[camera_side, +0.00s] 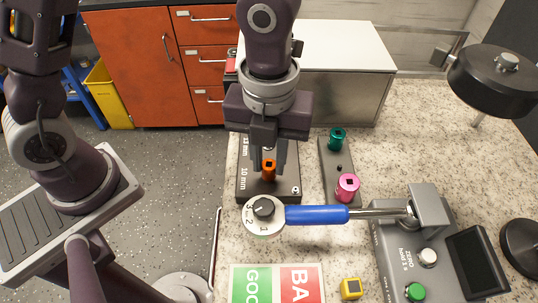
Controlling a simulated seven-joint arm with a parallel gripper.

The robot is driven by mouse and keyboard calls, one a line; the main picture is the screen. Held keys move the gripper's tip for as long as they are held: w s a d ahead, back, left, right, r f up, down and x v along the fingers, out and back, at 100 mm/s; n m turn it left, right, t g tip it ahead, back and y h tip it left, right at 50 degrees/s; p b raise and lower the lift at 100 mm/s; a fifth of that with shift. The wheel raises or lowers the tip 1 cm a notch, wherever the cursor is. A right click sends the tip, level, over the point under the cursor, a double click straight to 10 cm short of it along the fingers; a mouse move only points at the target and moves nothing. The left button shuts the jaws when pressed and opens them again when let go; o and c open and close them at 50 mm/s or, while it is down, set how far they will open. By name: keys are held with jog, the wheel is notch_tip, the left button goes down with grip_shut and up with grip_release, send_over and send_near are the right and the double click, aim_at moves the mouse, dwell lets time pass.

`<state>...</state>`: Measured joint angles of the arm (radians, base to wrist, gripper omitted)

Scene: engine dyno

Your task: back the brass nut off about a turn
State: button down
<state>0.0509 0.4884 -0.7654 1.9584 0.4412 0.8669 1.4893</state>
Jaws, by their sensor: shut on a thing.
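My gripper (268,166) points down over the dark plate (250,192) marked "10 mm" and "13 mm". Its fingers are shut on an orange socket (268,176), which stands upright at the plate. I cannot make out a brass nut; anything under the orange socket is hidden by the socket and fingers. A teal socket (337,139) and a pink socket (347,187) stand on a narrow grey rack (337,158) to the right of the plate.
A blue-handled wrench (316,215) with a round numbered head (262,216) lies in front of the plate, reaching right to a grey tester (393,242). A red and green card (277,284) and yellow block (351,288) lie in front. A black disc-shaped lamp (493,80) overhangs the right.

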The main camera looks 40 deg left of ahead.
jog(key=shift+r, duration=2.75)
